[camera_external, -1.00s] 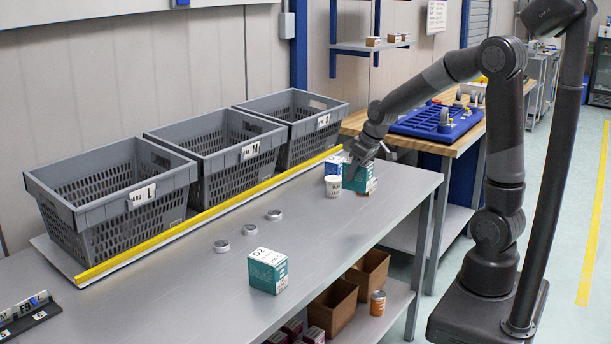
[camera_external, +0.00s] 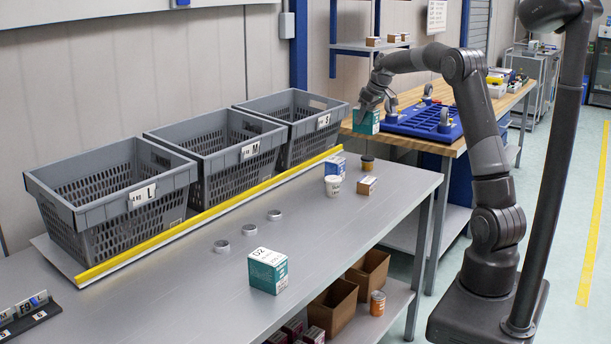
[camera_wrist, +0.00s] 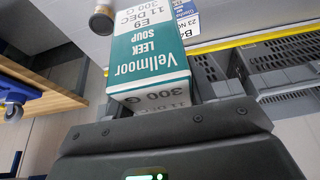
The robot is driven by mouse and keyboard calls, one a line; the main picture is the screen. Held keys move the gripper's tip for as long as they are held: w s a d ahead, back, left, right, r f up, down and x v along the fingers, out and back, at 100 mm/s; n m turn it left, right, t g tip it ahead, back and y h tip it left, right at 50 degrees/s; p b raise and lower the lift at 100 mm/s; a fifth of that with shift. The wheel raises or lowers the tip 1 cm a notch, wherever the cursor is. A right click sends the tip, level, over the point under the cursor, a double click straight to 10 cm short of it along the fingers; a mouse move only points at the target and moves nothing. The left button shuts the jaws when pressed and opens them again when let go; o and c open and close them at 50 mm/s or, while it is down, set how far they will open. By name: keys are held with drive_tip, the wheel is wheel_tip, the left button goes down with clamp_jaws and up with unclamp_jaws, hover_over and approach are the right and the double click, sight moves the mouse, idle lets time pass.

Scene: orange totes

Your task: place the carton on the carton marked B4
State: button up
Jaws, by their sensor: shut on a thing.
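My gripper (camera_external: 372,106) is shut on a teal and white carton (camera_external: 366,122) and holds it raised above the far end of the grey table. In the wrist view the held carton (camera_wrist: 150,50) reads "Vellmoor Leek Soup" and E9, and it hangs tilted in front of the gripper (camera_wrist: 165,112). The blue and white carton marked B4 (camera_external: 335,166) stands on the table below and to the left of the held carton. Its B4 label shows partly at the top of the wrist view (camera_wrist: 186,16). The two cartons are apart.
Grey crates (camera_external: 109,205) line the back behind a yellow strip (camera_external: 205,218). Another teal carton (camera_external: 267,271) stands nearer the front.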

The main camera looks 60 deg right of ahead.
drive_tip(key=shift+w+d+r, duration=0.15)
drive_tip(key=shift+w+d, duration=0.05)
drive_tip(key=shift+d, duration=0.7)
hover_over(334, 159)
wheel_tip(334, 159, down, 7)
drive_tip(key=shift+w+d+f, duration=0.15)
drive_tip(key=shift+f, duration=1.75)
drive_tip(key=o, duration=1.1)
drive_tip(key=shift+f, duration=0.15)
drive_tip(key=shift+o, duration=0.2)
